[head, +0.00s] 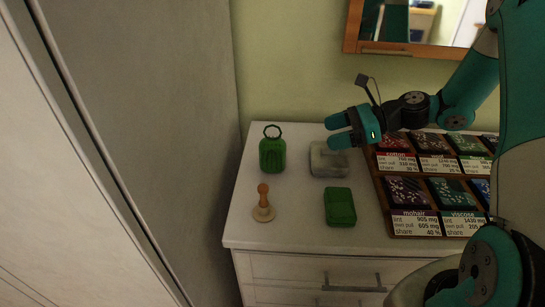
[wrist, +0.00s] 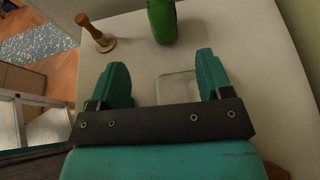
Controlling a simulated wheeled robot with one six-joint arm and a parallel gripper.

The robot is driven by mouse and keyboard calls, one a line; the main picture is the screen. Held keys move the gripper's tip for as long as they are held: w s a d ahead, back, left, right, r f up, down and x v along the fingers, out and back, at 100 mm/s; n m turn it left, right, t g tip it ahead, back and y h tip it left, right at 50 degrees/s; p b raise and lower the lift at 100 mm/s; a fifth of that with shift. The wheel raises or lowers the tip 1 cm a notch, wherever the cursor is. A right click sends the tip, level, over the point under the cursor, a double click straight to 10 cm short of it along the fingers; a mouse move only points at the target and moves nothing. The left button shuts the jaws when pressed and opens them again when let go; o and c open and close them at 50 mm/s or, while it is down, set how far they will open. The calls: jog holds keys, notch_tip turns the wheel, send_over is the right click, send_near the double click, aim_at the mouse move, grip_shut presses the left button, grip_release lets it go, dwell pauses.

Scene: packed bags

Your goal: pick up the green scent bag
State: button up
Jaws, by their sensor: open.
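An upright green bag-like thing with a ring loop on top (head: 272,155) stands at the back left of the white cabinet top; I take it for the green scent bag. Its lower part shows at the top of the wrist view (wrist: 162,20), its top cut off. A flat, green, rounded block (head: 340,207) lies nearer the front edge; I cannot rule it out as the scent bag. My gripper (head: 333,131) is open and empty, to the right of the upright green thing and apart from it. Its spread fingers show in the wrist view (wrist: 172,80).
A pale, blocky dish-like thing (head: 328,160) lies below my gripper, also between the fingers in the wrist view (wrist: 178,88). A wooden stamp-like peg (head: 263,203) stands at the front left. A wooden display tray (head: 383,205) of labelled packets fills the right.

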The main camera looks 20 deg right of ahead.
aim_at(275, 147)
jog(key=x, duration=1.5)
jog(key=shift+w+a+f, duration=0.1)
jog(key=shift+w, duration=0.05)
jog(key=shift+c, duration=0.4)
jog(key=c, duration=0.9)
